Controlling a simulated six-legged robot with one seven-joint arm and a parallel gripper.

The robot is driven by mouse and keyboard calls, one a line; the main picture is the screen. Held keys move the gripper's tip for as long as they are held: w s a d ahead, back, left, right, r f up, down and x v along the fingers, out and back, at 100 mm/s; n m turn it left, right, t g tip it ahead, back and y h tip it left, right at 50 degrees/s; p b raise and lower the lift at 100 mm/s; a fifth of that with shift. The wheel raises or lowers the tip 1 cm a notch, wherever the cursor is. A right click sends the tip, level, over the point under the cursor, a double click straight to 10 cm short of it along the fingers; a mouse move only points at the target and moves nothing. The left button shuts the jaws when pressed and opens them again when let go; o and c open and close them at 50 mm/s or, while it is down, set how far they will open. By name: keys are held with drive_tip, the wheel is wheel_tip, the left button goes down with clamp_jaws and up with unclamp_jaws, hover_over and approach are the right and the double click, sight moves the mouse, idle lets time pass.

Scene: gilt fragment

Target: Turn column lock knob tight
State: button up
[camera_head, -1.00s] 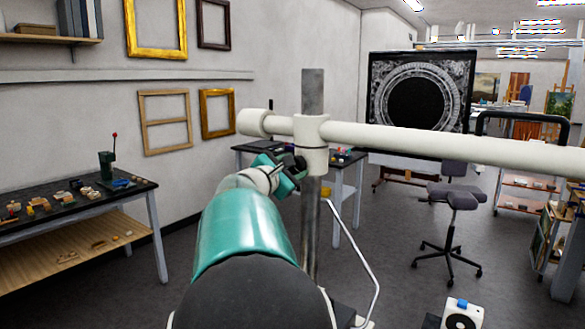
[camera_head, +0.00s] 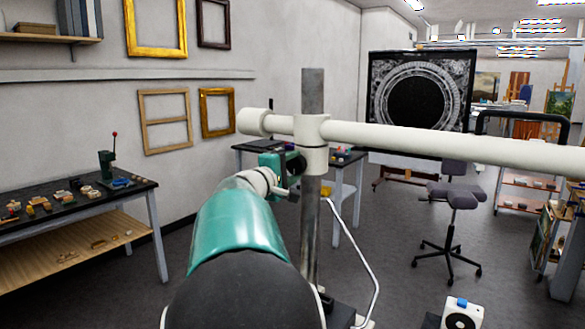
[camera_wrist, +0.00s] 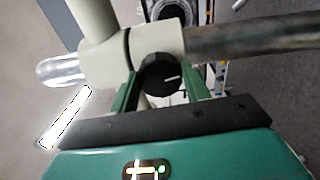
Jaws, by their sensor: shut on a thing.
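The column lock knob (camera_wrist: 162,74) is black and round with a white mark, on the side of the white collar (camera_wrist: 100,62) in the wrist view. In the head view the white collar (camera_head: 312,131) sits on the grey upright column (camera_head: 312,88), and my arm and gripper largely hide the knob. My gripper (camera_wrist: 160,84) is shut on the knob, with one green finger on each side of it. In the head view my gripper (camera_head: 291,164) is at the left side of the collar.
A long white crossbar (camera_head: 430,143) runs right from the collar. A bent metal rod (camera_head: 360,255) stands right of the column. A workbench with small parts (camera_head: 75,200) is at the left, and a grey stool (camera_head: 455,195) stands on open floor at the right.

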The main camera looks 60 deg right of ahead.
drive_tip(key=shift+m, duration=0.7)
drive_tip(key=o, duration=1)
drive_tip(key=shift+a, duration=0.1)
drive_tip(key=a, duration=0.4)
drive_tip(key=w+a, duration=0.1)
drive_tip(key=a, duration=0.4)
drive_tip(key=w+a, duration=0.1)
drive_tip(key=a, duration=0.3)
drive_tip(key=shift+a+f, duration=0.2)
drive_tip(key=shift+f, duration=0.15)
